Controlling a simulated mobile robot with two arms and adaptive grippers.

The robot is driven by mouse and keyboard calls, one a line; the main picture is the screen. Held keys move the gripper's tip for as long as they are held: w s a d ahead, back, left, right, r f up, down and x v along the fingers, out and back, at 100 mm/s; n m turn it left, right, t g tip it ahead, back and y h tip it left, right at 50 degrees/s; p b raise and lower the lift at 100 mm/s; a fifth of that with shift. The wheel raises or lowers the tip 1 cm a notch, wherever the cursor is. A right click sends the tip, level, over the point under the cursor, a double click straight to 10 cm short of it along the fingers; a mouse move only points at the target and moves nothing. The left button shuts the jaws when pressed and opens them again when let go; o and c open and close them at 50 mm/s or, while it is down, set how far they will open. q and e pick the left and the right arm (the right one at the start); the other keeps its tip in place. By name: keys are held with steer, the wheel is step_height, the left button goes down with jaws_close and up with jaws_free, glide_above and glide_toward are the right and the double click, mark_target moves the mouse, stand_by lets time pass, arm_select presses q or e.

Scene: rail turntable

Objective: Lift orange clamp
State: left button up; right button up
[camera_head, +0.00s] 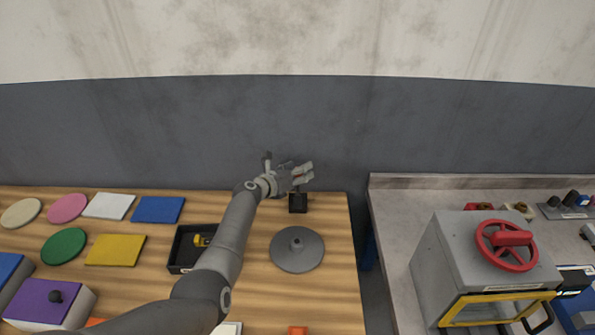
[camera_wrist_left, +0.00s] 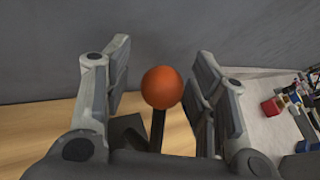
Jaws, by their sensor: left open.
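My left gripper (camera_head: 303,173) reaches over the far right part of the wooden table. It is open. In the left wrist view an orange ball (camera_wrist_left: 162,87) on a black stem (camera_wrist_left: 157,129) stands between its two spread fingers, with gaps visible on both sides. The stem appears to be the lever of the clamp, whose black base (camera_head: 298,203) stands on the table below the gripper in the head view. The ball is mostly hidden by the fingers there. My right gripper is out of view.
A black tray (camera_head: 184,262) with a yellow item stands to the left, partly behind my arm. A wall rises behind the table. A gap separates the grey counter (camera_head: 395,215) on the right.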

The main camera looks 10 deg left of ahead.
arm_select(q)
steer(key=shift+s, duration=0.15)
steer(key=v, duration=1.1)
steer(key=shift+s+a+r, duration=0.15)
steer(key=shift+s+a, duration=0.1)
steer(key=shift+a, duration=0.05)
stand_by(0.4)
